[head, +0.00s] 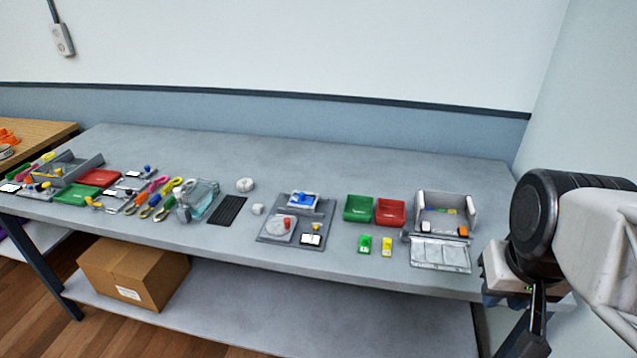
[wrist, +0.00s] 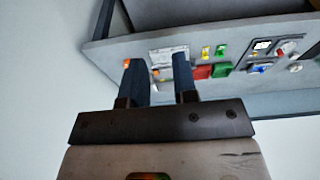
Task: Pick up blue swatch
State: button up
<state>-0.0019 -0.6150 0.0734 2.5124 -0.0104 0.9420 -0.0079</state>
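No separate blue swatch stands out clearly. A small bluish piece (head: 429,209) shows inside the grey open-front box at the right end of the table, beside green and yellow pieces; it is too small to identify. A green swatch (head: 364,245) and a yellow swatch (head: 387,246) lie on the table in front of the bins. My gripper (wrist: 156,62) is open, its two dark fingers apart with nothing held between them.
The grey box (head: 461,208) stands behind a light grey tray (head: 440,254). Green (head: 358,209) and red (head: 391,212) bins stand left of it. A panel with a blue block (head: 303,200) is further left. Tools crowd the far left; the back of the table is clear.

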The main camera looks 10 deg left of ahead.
jog(key=w+a+r+n, duration=0.1)
jog(key=w+a+n, duration=0.2)
jog(key=w, duration=0.4)
jog(key=w+a+r+n, duration=0.2)
jog(key=w+a, duration=0.1)
jog(key=w, duration=0.5)
jog(key=n+g, duration=0.2)
jog(key=n, duration=1.2)
send_over(302, 194)
jog(key=f, duration=1.8)
jog(key=shift+s+d, duration=0.1)
jog(key=shift+d, duration=0.2)
jog(key=shift+a+f+n, duration=0.25)
jog(key=shift+a+n, duration=0.05)
jog(key=shift+a, duration=0.05)
jog(key=shift+f, duration=0.1)
jog(key=shift+f, duration=1.2)
jog(key=shift+f, duration=0.1)
